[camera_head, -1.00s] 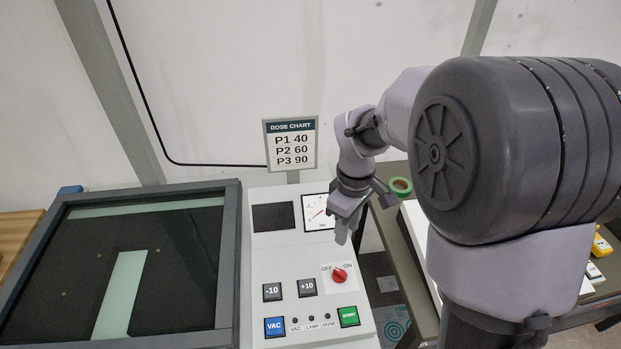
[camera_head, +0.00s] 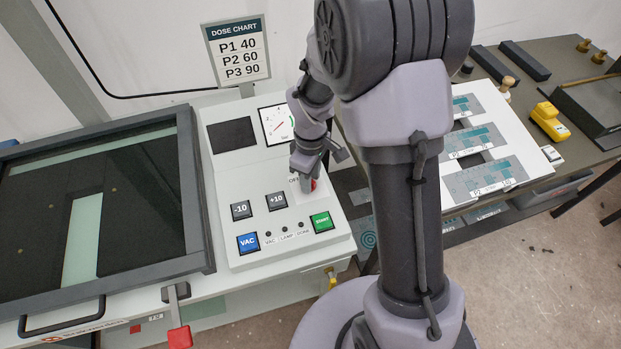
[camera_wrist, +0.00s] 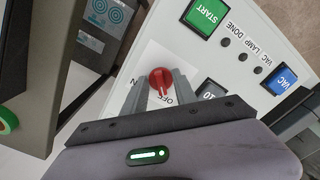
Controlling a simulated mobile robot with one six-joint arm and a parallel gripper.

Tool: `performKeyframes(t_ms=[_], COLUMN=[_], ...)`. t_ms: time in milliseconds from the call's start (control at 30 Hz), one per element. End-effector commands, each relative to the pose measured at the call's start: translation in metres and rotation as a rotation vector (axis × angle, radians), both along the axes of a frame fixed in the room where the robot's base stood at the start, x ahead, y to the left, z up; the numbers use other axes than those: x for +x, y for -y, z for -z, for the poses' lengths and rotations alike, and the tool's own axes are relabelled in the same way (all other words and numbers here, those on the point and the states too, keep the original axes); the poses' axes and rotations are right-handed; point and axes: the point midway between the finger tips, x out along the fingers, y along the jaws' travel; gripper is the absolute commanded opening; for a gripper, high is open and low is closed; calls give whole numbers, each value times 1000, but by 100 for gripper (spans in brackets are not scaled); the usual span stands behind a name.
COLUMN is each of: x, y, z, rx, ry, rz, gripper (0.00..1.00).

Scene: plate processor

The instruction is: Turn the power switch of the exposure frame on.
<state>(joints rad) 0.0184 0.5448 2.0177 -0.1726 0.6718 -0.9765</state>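The power switch is a round red knob (camera_wrist: 161,78) on a white plate marked OFF and ON, on the exposure frame's control panel (camera_head: 235,180). In the wrist view its pale pointer mark faces the OFF label. In the head view the knob (camera_head: 311,184) is mostly hidden by my gripper (camera_head: 306,172), which hangs over it pointing down. In the wrist view my gripper (camera_wrist: 164,82) has its two grey fingers apart, one on each side of the knob. I cannot tell whether they touch it. The panel's display (camera_head: 232,135) is dark.
The green START button (camera_head: 322,222), blue VAC button (camera_head: 248,243) and the -10 and +10 buttons lie close by the switch. A dial gauge (camera_head: 278,124) and dose chart (camera_head: 236,52) stand behind. The glass-topped frame (camera_head: 195,195) is left; a side table with plates is right.

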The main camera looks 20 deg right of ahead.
Motion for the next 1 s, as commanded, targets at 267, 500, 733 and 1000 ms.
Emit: performKeyframes(t_ms=[267, 500, 733, 1000], x=[0, 0, 0, -1], y=[0, 0, 0, -1], z=[-1, -1, -1, -1], rx=[0, 0, 0, 0], ry=[0, 0, 0, 0], rz=[0, 1, 46, 228], gripper=[4, 0, 0, 0])
